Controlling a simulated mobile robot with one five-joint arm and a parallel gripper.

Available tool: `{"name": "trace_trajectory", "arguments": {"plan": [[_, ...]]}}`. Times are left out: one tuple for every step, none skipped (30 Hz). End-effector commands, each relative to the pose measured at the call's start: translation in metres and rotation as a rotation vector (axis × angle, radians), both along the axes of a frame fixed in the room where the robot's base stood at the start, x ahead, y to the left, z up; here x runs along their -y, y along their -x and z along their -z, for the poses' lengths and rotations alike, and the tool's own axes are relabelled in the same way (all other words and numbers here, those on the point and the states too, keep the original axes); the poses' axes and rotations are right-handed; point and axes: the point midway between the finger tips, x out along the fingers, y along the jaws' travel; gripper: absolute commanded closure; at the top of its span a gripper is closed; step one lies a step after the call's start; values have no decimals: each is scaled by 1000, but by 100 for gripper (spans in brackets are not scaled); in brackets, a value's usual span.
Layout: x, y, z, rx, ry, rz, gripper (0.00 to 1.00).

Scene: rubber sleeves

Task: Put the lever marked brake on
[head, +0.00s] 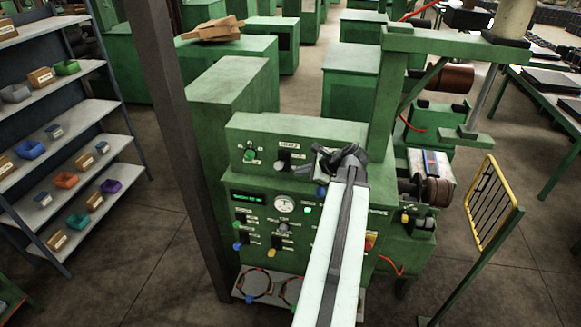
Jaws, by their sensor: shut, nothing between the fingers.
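A green machine's control panel (258,212) faces me. Several small levers or switches with coloured tips sit on it, including one with a blue tip (237,246) and one with a yellow tip (271,253). A dark switch (284,158) sits under a white label (289,145) on the upper box. The labels are too small and blurred to read surely, so I cannot tell which lever is marked brake. My gripper (338,158) is shut and empty in front of the upper box's right end. My arm hides part of the panel's right side.
A round gauge (283,204) and green lamp (307,210) are on the panel. A dark post (172,130) stands left of the machine. A shelf rack (75,146) is farther left. A yellow guard (482,205) stands right, with bare floor around it.

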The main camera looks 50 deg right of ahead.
Motion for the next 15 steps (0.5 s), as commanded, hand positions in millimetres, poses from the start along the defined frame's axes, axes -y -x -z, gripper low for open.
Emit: {"name": "trace_trajectory", "arguments": {"plan": [[-2,15,2,0,0,3,100],[-1,22,2,0,1,4,100],[-2,32,2,0,-1,4,100],[-2,40,2,0,0,3,100],[-2,46,2,1,0,4,100],[-1,55,2,0,-1,4,100],[-2,61,2,0,0,3,100],[-2,67,2,0,1,2,100],[-1,74,2,0,0,3,100],[-1,79,2,0,-2,1,100],[-1,83,2,0,-1,1,100],[0,87,2,0,-1,1,100],[0,90,2,0,-1,-1,100],[0,92,2,0,-1,-2,100],[0,94,2,0,-2,-3,100]]}}
